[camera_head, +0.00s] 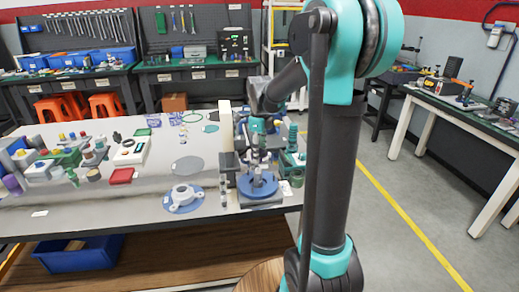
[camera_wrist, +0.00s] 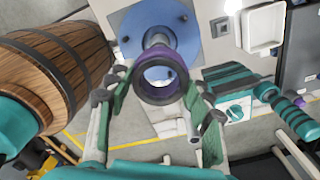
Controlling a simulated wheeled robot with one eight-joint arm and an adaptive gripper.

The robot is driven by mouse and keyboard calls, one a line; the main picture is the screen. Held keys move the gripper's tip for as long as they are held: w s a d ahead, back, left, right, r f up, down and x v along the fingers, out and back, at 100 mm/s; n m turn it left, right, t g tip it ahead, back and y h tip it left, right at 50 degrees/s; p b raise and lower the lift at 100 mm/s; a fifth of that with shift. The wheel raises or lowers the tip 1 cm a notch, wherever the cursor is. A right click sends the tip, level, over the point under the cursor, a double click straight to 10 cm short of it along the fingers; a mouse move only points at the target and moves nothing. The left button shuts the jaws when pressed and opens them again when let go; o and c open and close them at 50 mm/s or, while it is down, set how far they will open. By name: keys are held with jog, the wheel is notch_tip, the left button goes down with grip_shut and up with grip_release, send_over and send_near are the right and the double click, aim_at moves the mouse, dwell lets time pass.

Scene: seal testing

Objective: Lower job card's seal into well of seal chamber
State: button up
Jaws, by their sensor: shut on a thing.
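My gripper (camera_wrist: 160,97) is shut on a purple ring-shaped seal (camera_wrist: 165,90), which sits between its green fingers in the wrist view. Beyond the ring is a blue round chamber (camera_wrist: 181,45) on a grey square plate, with a metal cylinder at its middle. The ring overlaps the near end of this cylinder in the picture; I cannot tell whether they touch. In the head view my gripper (camera_head: 257,165) is over the blue chamber (camera_head: 262,187) near the table's right end. The seal is too small to make out there. No job card can be read.
A grey flanged part on a blue disc (camera_head: 184,197) stands left of the chamber. A thin upright post (camera_head: 223,190) is between them. A wooden barrel (camera_wrist: 62,62) is at the left in the wrist view.

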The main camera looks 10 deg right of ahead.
aim_at(258, 169)
jog(key=shift+a+f, duration=0.3)
jog(key=shift+f, duration=1.85)
jog(key=shift+f, duration=0.2)
jog(key=shift+f, duration=1.55)
jog(key=shift+f, duration=0.25)
jog(key=shift+f, duration=0.9)
jog(key=shift+f, duration=0.2)
jog(key=shift+f, duration=0.4)
jog(key=shift+f, duration=0.55)
